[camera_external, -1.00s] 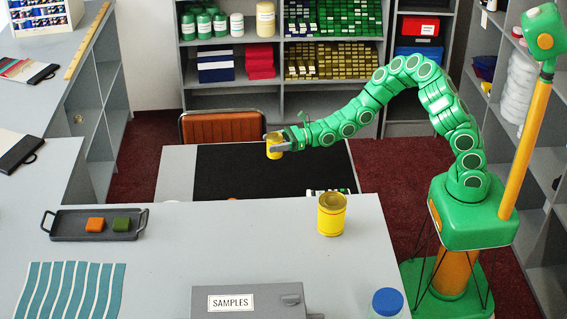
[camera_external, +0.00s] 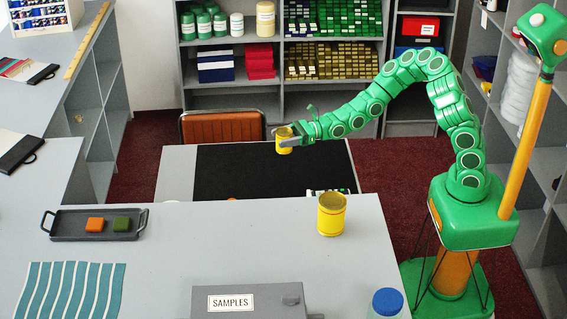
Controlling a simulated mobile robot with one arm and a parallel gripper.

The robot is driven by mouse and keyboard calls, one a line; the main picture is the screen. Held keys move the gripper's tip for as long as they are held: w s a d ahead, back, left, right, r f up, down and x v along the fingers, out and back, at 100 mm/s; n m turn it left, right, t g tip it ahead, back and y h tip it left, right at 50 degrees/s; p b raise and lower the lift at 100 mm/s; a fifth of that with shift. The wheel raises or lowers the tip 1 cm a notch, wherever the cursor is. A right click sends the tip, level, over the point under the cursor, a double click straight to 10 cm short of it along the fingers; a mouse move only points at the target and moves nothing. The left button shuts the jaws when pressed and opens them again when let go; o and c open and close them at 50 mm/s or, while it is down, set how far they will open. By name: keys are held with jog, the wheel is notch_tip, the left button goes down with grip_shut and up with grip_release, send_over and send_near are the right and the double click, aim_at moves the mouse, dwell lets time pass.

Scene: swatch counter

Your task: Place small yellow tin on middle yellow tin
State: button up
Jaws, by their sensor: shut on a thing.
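A small yellow tin (camera_external: 284,141) is held in my gripper (camera_external: 286,142), which is shut on it. The tin is roughly upright, in the air over the black mat area behind the counter. The two tins are apart. No third yellow tin shows clearly in this view.
A dark tray (camera_external: 62,232) with an orange and a green block sits at the counter's left. A grey SAMPLES box (camera_external: 265,301) and a blue-capped jar (camera_external: 387,303) stand at the front. An orange-brown chair (camera_external: 222,126) is behind. The counter's middle is clear.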

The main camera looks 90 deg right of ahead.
jog(key=s+a+r+n+g+y, duration=0.3)
jog(key=s+a+r+y, duration=0.1)
jog(key=a+r, duration=0.65)
jog(key=s+a+r+n+g+y, duration=0.2)
jog(key=s+a+r+n+y, duration=0.15)
jog(key=a+r, duration=0.65)
jog(key=s+a+r+n+g+y, duration=0.2)
jog(key=s+a+g, duration=0.1)
jog(key=s+a, duration=0.5)
jog(key=s+a+r+n+g+y, duration=0.2)
jog(key=s+a+r+g+y, duration=0.15)
jog(key=s+a, duration=0.5)
jog(key=h, duration=0.1)
send_over(333, 202)
jog(key=shift+s+f, duration=0.15)
jog(key=shift+f, duration=6.65)
jog(key=shift+f, duration=0.15)
jog(key=o, duration=1.3)
jog(key=shift+c, duration=0.2)
